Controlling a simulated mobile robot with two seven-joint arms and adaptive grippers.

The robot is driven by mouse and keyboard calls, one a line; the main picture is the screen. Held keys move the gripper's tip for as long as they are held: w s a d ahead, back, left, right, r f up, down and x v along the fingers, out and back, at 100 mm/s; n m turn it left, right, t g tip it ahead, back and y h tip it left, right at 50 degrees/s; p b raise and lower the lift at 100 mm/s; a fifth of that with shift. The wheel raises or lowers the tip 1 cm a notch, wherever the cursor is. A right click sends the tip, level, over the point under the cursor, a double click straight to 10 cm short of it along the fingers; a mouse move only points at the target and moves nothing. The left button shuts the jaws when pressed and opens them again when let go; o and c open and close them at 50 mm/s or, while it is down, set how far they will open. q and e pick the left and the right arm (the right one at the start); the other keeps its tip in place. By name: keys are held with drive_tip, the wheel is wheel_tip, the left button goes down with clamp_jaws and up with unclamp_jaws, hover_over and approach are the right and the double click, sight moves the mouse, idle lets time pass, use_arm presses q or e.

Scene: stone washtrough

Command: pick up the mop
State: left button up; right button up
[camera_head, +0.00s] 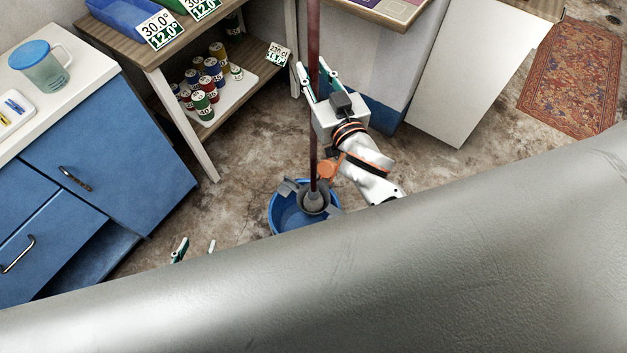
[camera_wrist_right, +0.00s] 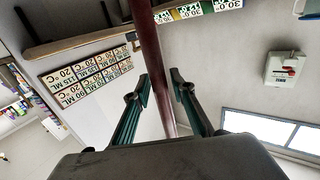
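The mop's long red-brown handle (camera_head: 314,45) stands nearly upright, and its grey head (camera_head: 313,203) is in a blue bucket (camera_head: 279,215) on the floor. My right gripper (camera_head: 318,82) is at the handle, with its fingers apart on either side of it. In the right wrist view the handle (camera_wrist_right: 151,45) runs between the open fingers (camera_wrist_right: 160,88), with gaps visible beside it. My left gripper (camera_head: 196,248) shows only its fingertips, spread apart and empty, low at the left of the bucket. The rest of it is hidden behind the grey foreground surface.
Blue cabinets (camera_head: 110,165) stand at the left with a jug (camera_head: 42,66) on top. A wooden shelf (camera_head: 225,95) with several coloured containers is behind. A white panel (camera_head: 465,75) and a patterned rug (camera_head: 577,77) are at right. A large grey surface (camera_head: 400,270) fills the foreground.

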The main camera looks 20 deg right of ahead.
clamp_jaws()
drive_tip(key=shift+r, duration=0.1)
use_arm(q)
drive_tip(key=shift+r, duration=0.1)
